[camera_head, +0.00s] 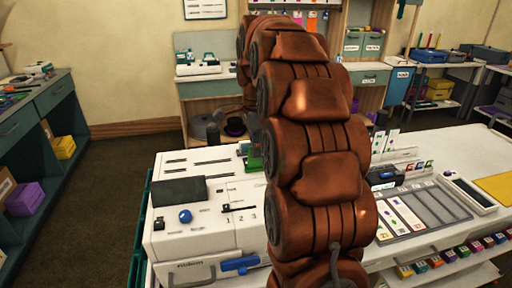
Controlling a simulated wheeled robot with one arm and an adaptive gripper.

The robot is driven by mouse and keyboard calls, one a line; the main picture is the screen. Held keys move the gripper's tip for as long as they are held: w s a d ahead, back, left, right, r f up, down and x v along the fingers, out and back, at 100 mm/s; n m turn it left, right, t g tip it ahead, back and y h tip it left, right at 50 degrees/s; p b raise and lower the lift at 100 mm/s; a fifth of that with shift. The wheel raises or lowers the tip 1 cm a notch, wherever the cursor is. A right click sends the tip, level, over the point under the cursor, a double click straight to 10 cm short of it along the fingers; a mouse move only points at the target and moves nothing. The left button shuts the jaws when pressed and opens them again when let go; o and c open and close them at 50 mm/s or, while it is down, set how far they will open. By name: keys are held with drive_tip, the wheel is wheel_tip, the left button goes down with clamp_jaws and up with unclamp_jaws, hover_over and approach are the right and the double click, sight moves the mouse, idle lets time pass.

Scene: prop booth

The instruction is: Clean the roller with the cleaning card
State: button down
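My brown arm fills the middle of the head view and hides much of the bench. My gripper is not visible; the arm curves away toward the back and blocks that area. A white machine (205,235) stands at the front left, with a dark panel, a blue knob (185,216), slots marked 1 2 3 and a blue handle (240,264). I cannot make out the roller. Several white cards stand upright (384,141) right of the arm, and others lie in a slotted tray (440,207). I cannot tell which is the cleaning card.
A grey-topped bench (28,114) with drawers stands at the left, with a yellow box (64,147) and a purple box (25,198) below. Shelves stand at the back right. A small green thing (254,160) sits beside the arm. The floor between the benches is clear.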

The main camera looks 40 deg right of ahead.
drive_tip(key=shift+f+b, duration=0.5)
drive_tip(key=shift+f, duration=0.55)
drive_tip(key=shift+f, duration=0.4)
drive_tip(key=shift+r, duration=0.2)
drive_tip(key=shift+r+p, duration=0.8)
drive_tip(key=shift+r, duration=2.25)
drive_tip(key=shift+f, duration=0.1)
drive_tip(key=shift+f+b, duration=1.65)
drive_tip(key=shift+f, duration=1.5)
drive_tip(key=shift+r, duration=0.25)
drive_tip(key=shift+r, duration=0.4)
